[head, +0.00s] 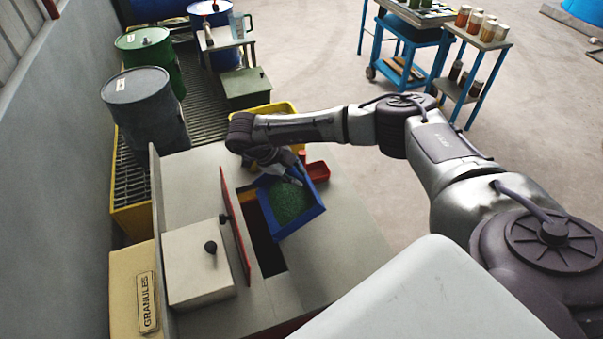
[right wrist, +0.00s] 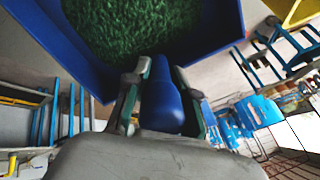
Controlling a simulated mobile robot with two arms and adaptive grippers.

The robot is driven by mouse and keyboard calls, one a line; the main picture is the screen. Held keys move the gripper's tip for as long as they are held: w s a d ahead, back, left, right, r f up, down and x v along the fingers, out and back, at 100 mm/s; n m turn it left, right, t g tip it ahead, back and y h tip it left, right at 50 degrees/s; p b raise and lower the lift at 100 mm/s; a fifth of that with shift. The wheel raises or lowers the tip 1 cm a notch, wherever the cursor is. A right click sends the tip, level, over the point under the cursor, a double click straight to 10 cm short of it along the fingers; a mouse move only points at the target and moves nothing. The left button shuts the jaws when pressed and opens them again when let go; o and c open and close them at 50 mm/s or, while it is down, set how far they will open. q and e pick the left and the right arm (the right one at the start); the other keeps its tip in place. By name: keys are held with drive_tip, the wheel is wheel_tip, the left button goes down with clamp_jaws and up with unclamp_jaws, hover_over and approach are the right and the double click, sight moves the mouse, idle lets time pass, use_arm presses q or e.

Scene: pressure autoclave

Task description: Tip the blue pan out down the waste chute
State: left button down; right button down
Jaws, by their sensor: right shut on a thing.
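The blue pan (head: 300,223) holds green granules (head: 289,203) and hangs beside and partly over a dark rectangular opening (head: 264,245) in the grey bench top, which looks like the waste chute. The pan looks tilted a little in the head view. My right gripper (head: 290,172) is shut on the pan's blue handle (right wrist: 162,98), seen closely in the right wrist view. The granules also fill the pan in that view (right wrist: 130,25). A red flap (head: 235,226) stands raised along the opening's left edge. My left gripper is not in view.
A pale box with a black knob (head: 200,262) stands left of the flap. A small red tray (head: 317,171) and a yellow container (head: 262,110) lie beyond the pan. Grey (head: 144,105) and green drums (head: 149,52) stand at the back left. Bench space right of the opening is clear.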

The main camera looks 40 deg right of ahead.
drive_tip(key=shift+w+a+r+h+b, duration=0.15)
drive_tip(key=shift+a+h, duration=0.15)
drive_tip(key=shift+a, duration=0.1)
drive_tip(key=shift+w+a+r+h+b, duration=0.1)
drive_tip(key=shift+a+r+h+b, duration=0.05)
drive_tip(key=shift+a+h, duration=0.2)
drive_tip(key=shift+w+a+r+g+h, duration=0.15)
drive_tip(key=shift+a+h, duration=0.35)
drive_tip(key=shift+a, duration=0.25)
drive_tip(key=shift+w+a+r+g+h, duration=0.1)
drive_tip(key=shift+w+a+h, duration=0.1)
drive_tip(key=shift+a+h, duration=0.5)
drive_tip(key=shift+w+a+r+g+h, duration=0.15)
drive_tip(key=shift+a+h, duration=0.2)
drive_tip(key=shift+a, duration=0.5)
drive_tip(key=shift+f, duration=0.15)
